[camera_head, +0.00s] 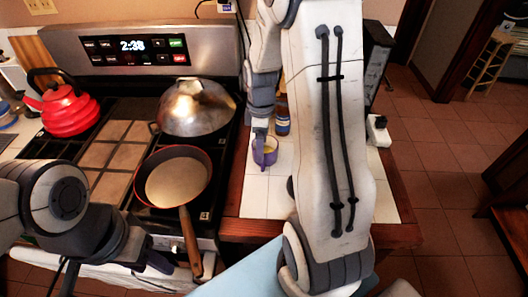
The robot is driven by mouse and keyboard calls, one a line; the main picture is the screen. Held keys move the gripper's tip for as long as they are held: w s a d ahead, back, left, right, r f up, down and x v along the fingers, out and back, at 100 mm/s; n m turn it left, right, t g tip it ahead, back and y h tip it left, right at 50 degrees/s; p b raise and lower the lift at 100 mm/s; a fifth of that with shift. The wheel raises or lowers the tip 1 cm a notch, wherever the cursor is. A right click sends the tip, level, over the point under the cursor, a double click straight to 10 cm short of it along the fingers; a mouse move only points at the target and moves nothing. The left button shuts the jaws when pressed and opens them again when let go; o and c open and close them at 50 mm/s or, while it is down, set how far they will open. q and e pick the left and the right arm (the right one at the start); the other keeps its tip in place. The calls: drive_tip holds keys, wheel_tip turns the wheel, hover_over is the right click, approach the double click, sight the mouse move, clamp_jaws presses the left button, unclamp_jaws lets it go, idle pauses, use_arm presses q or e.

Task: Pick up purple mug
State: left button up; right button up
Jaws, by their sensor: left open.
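The purple mug (267,155) stands upright on the white tiled counter, right of the stove, with something yellowish showing inside it. My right gripper (261,137) points down at the mug's rim from behind my raised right arm. It overlaps the mug in the picture, and I cannot tell if its fingers are around the rim or touching it. My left gripper (155,260) is open, low at the left in front of the stove, away from the mug. Its fingers are small and dark.
A red kettle (68,108), a domed metal lid (197,108) and a frying pan (178,180) are on the stove. The pan's wooden handle (191,243) sticks out forward. A dark bottle (282,122) stands behind the mug. White tiles (265,195) in front of the mug are clear.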

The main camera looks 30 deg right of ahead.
drive_tip(key=f, duration=0.2)
drive_tip(key=f+p, duration=0.1)
drive_tip(key=f, duration=0.5)
drive_tip(key=shift+s+a, duration=0.1)
drive_tip(key=shift+s, duration=0.15)
clamp_jaws()
